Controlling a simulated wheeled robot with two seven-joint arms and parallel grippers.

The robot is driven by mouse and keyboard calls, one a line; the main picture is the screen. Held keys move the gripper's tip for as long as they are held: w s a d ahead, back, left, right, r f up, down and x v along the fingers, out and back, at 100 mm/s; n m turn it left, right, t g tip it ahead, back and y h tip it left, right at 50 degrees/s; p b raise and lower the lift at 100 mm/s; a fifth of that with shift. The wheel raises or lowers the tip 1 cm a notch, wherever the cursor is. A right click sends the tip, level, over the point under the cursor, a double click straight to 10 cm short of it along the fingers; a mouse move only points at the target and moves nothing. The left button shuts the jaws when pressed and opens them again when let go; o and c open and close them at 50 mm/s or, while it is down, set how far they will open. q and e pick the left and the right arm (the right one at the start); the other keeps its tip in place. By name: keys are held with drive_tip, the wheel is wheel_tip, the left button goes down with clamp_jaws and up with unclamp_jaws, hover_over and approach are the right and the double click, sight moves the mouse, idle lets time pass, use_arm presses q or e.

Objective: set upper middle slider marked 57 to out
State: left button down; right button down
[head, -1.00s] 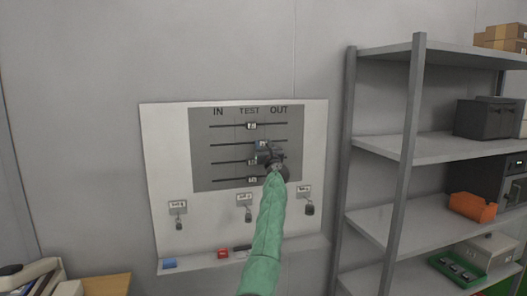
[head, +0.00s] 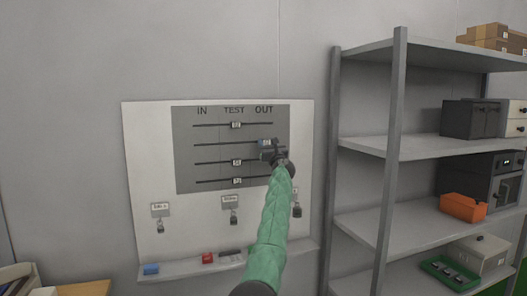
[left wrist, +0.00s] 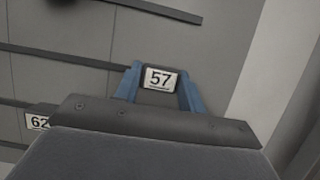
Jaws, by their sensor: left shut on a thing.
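The grey panel (head: 183,148) on the white wall board carries several horizontal slider tracks under the words IN, TEST and OUT. The slider marked 57 (left wrist: 160,79) sits between the blue fingertips of my left gripper (left wrist: 160,88) in the left wrist view. In the head view my left gripper (head: 265,145) is shut on this slider on the second track from the top, under OUT near the track's right end. The gripper mostly hides the slider there. The other sliders, such as the top one (head: 236,125), stand under TEST. A slider marked 62 (left wrist: 38,122) shows at the left wrist view's edge. My right gripper is not in view.
Padlocks with tags hang below the panel, such as the left one (head: 160,226). A ledge (head: 180,267) holds a blue block (head: 151,269), a red block (head: 207,258) and a dark item. A metal shelf (head: 385,140) stands close on the right.

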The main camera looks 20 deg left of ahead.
use_arm(q)
drive_tip(key=c, duration=1.2)
unclamp_jaws()
drive_tip(key=shift+d+r, duration=0.1)
drive_tip(key=shift+d, duration=0.05)
drive_tip(key=o, duration=0.4)
drive_tip(key=shift+w+d, duration=0.15)
drive_tip(key=shift+w, duration=0.05)
drive_tip(key=shift+c, duration=0.2)
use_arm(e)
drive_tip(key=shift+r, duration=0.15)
use_arm(q)
drive_tip(key=shift+s, duration=0.15)
drive_tip(key=b+v, duration=0.1)
drive_tip(key=v, duration=0.6)
drive_tip(key=shift+s+d+f+b, duration=0.2)
drive_tip(key=shift+f+b, duration=0.05)
drive_tip(key=shift+b, duration=0.1)
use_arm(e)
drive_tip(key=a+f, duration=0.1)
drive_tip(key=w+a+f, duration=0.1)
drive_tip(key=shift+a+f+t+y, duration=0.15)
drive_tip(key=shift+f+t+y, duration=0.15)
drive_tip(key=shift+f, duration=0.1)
